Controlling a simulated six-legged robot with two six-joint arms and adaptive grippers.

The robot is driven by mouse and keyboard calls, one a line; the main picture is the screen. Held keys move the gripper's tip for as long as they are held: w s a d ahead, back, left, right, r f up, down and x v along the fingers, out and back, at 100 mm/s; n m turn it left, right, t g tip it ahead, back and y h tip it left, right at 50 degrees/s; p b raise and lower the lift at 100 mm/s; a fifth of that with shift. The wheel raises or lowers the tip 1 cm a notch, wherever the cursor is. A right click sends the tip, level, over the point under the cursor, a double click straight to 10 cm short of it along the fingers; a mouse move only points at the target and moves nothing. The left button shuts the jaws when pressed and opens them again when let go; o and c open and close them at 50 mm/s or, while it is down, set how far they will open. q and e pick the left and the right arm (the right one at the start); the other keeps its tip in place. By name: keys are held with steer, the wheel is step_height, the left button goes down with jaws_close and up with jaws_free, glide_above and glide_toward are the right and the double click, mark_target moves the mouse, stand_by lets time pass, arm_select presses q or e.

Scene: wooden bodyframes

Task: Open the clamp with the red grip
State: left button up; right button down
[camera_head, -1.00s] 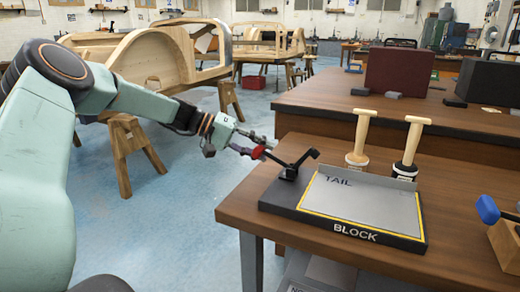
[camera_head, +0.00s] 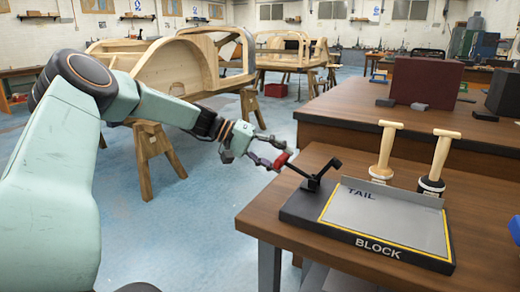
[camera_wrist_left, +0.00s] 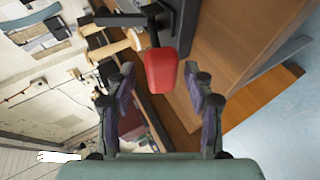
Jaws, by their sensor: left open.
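The clamp (camera_head: 312,183) is black and stands at the left back corner of the block board (camera_head: 303,207). Its lever sticks out to the left and ends in a red grip (camera_head: 283,160). My left gripper (camera_head: 276,153) is open at that red grip, its fingers coming from the left. In the left wrist view the red grip (camera_wrist_left: 161,70) lies between the two spread fingertips (camera_wrist_left: 158,72), with a gap on each side. The black lever runs up from it. My right gripper is not in view.
The board holds a grey plate (camera_head: 385,217) marked TAIL. Two wooden-handled tools (camera_head: 386,150) (camera_head: 440,160) stand behind it on the brown table (camera_head: 262,218). A second bench (camera_head: 330,122) is behind. Wooden bodyframes (camera_head: 180,65) stand on trestles at the back left. Blue floor is free left of the table.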

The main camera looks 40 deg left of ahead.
arm_select(q)
steer(key=v, duration=1.1)
steer(key=shift+d, duration=0.1)
steer(key=shift+r, duration=0.1)
